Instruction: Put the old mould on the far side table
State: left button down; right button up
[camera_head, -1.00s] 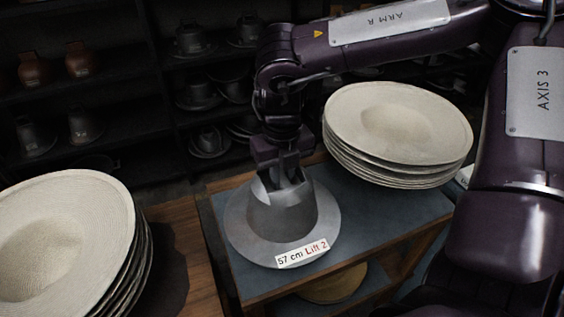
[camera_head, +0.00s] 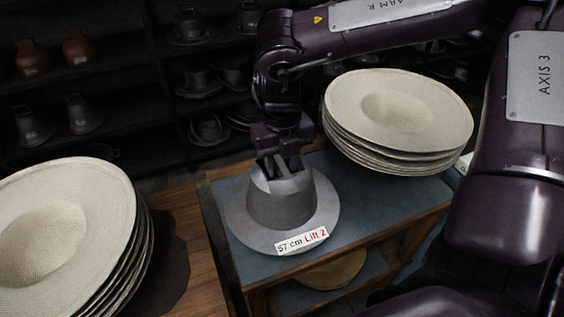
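The mould (camera_head: 282,205), a grey metal hat form with a wide brim and a tag reading "57 cm Lift 2", is upright on or just over the blue-grey top of the side table (camera_head: 375,225), near its left end. My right gripper (camera_head: 280,172) points down at the top of the crown, with its fingertips at or in the crown. The fingertips are partly lost against the dark parts, so I cannot tell whether they grip it. My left gripper is out of view.
A stack of pale straw hats (camera_head: 400,115) is at the back right of the side table, close to my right arm. Another stack (camera_head: 65,230) is on a wooden surface at left. Dark shelves (camera_head: 130,85) with more moulds stand behind. A yellowish round thing (camera_head: 332,272) lies on the lower shelf.

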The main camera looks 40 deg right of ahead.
notch_tip(320, 180, up, 12)
dwell(0.4)
dwell(0.3)
